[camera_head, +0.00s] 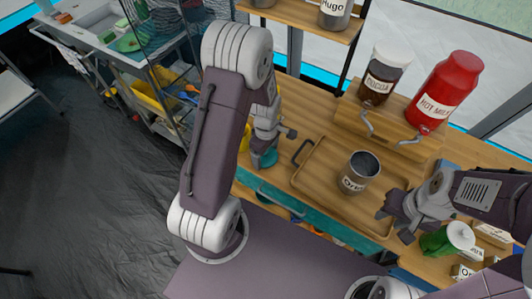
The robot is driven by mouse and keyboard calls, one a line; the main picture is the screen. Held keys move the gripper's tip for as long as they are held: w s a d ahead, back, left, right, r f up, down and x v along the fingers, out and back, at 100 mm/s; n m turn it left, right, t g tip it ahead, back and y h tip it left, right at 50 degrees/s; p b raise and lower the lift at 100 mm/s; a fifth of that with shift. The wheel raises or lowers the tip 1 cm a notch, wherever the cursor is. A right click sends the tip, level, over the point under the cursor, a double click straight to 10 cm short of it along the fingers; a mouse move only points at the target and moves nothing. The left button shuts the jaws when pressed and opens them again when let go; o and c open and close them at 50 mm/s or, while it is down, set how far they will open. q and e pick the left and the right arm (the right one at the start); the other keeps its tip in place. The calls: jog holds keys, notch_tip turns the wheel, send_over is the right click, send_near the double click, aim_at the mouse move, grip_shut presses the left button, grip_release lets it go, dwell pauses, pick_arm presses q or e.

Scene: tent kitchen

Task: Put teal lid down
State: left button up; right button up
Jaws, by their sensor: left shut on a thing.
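The teal lid (265,158) is at the left end of the wooden counter, below my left gripper (263,147). My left gripper is shut on the lid, and its fingers and wrist partly cover it. I cannot tell whether the lid touches the counter. My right gripper (392,222) is at the right side of the wooden tray (322,193), with its fingers apart and nothing seen between them. A grey metal cup (358,174) with a white label stands upright and open on the tray, between the two grippers.
A cocoa dispenser (383,78) and a red hot milk dispenser (446,92) stand on a wooden stand (388,131) behind the tray. A green container (436,243) with a white top and small labelled boxes (493,234) are at the right. A metal rack and sink are at the left.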

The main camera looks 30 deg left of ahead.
pick_arm(q)
jog(key=shift+f, duration=0.15)
jog(key=o, duration=1.2)
jog(key=shift+r, duration=0.4)
notch_tip(320, 180, up, 12)
jog(key=p, duration=0.2)
jog(key=s+d+m, duration=0.2)
jog(key=s+m, duration=0.2)
jog(key=m, duration=0.4)
jog(key=s+d+m+t, duration=0.1)
jog(key=s+m, duration=0.3)
jog(key=m, duration=0.4)
jog(key=shift+s+d+f+b, duration=0.2)
jog(key=shift+d+b, duration=0.1)
jog(key=shift+d, duration=0.4)
